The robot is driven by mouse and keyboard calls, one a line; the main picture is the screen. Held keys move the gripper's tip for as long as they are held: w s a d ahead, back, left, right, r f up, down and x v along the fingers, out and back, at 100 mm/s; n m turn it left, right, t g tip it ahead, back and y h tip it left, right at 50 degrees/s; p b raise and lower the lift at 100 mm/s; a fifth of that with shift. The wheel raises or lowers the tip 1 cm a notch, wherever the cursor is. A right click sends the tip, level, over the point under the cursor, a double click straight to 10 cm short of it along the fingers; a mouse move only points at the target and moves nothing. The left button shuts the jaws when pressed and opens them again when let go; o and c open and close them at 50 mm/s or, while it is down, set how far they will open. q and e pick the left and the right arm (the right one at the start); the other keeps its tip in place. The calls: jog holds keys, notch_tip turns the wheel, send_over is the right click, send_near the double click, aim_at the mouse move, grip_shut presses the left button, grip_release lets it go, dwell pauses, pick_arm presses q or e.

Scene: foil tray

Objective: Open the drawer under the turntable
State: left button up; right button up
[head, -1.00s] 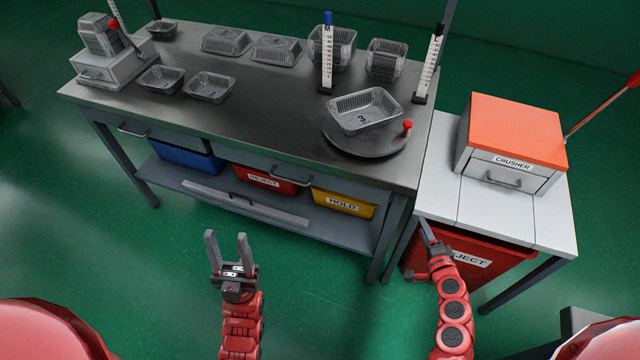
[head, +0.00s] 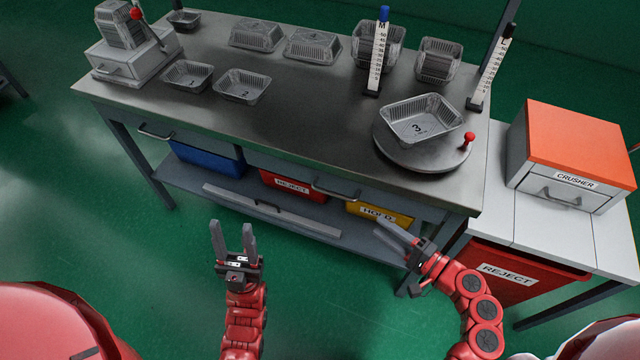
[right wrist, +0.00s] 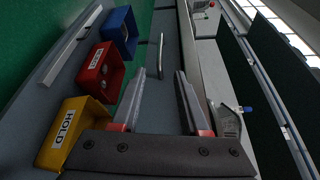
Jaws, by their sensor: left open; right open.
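The drawer below has a bar handle (head: 335,191) on the table's front and looks shut. In the right wrist view the handle (right wrist: 160,56) shows beyond the fingertips, apart from them. My right gripper (head: 394,232) is open and empty, in front of the table, right of and lower than the handle in the head view. My left gripper (head: 232,226) is open and empty, away from the table.
Below are a blue bin (head: 205,160), a red REJECT bin (head: 293,184) and a yellow HOLD bin (head: 381,214). A second drawer handle (head: 155,134) is at left. The crusher (head: 568,160) stands on a side table at right. Floor before the table is clear.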

aim_at(333, 193)
jog(key=p+x, duration=0.2)
jog(key=x, duration=1.5)
grip_shut()
dwell(0.8)
